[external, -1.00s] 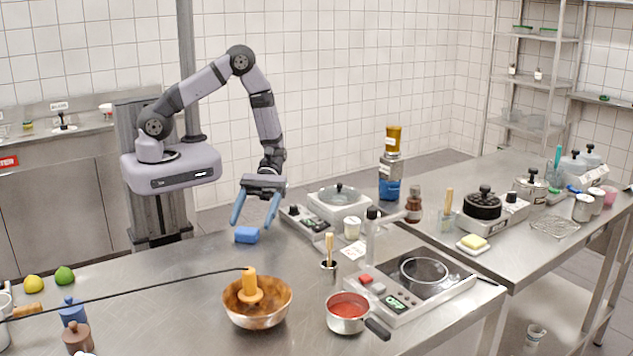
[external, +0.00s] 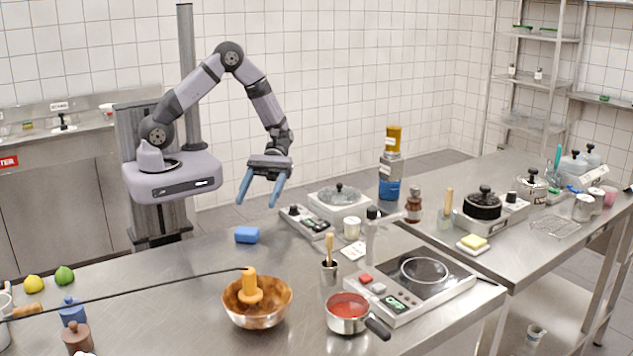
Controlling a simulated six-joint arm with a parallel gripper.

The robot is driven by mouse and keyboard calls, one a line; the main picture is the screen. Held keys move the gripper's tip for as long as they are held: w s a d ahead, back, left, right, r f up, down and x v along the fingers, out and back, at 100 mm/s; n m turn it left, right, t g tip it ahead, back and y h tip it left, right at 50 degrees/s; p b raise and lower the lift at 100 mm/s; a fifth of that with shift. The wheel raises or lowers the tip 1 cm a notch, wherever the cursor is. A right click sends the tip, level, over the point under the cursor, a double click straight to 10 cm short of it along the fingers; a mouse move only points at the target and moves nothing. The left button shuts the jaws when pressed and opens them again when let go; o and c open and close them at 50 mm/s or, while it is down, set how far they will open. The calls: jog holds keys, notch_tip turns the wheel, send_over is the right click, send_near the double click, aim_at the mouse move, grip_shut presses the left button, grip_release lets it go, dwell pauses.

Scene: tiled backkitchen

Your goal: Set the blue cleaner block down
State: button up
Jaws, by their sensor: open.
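The blue cleaner block (external: 247,235) lies flat on the steel table (external: 190,275), near its back edge. My gripper (external: 257,204) is above it and slightly to the right, its two blue fingers pointing down. The fingers are spread open with nothing between them, and they are clear of the block.
A hotplate with a lidded glass dish (external: 338,195) stands right of the block. A copper bowl (external: 257,303) with an orange tool, a saucepan of red sauce (external: 347,313) and an induction cooker (external: 425,275) are nearer the front. Table left of the block is clear.

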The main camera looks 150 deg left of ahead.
jog(key=d+m+g, duration=0.2)
jog(key=d+m, duration=0.1)
jog(key=d, duration=0.1)
jog(key=d+m+g, duration=0.3)
jog(key=d+m+g+y, duration=0.1)
jog(key=d+m+g, duration=0.2)
jog(key=d, duration=0.1)
jog(key=shift+w+d+f, duration=0.2)
jog(key=shift+d, duration=0.1)
jog(key=d+m+y, duration=0.3)
jog(key=m, duration=0.2)
jog(key=d+m+y, duration=0.3)
jog(key=m, duration=0.3)
jog(key=s+d+r+m+y, duration=0.1)
jog(key=d+m+y, duration=0.1)
jog(key=m, duration=0.4)
jog(key=shift+d+r+g+y, duration=0.1)
jog(key=shift+d+g+y, duration=0.3)
jog(key=shift+d, duration=0.15)
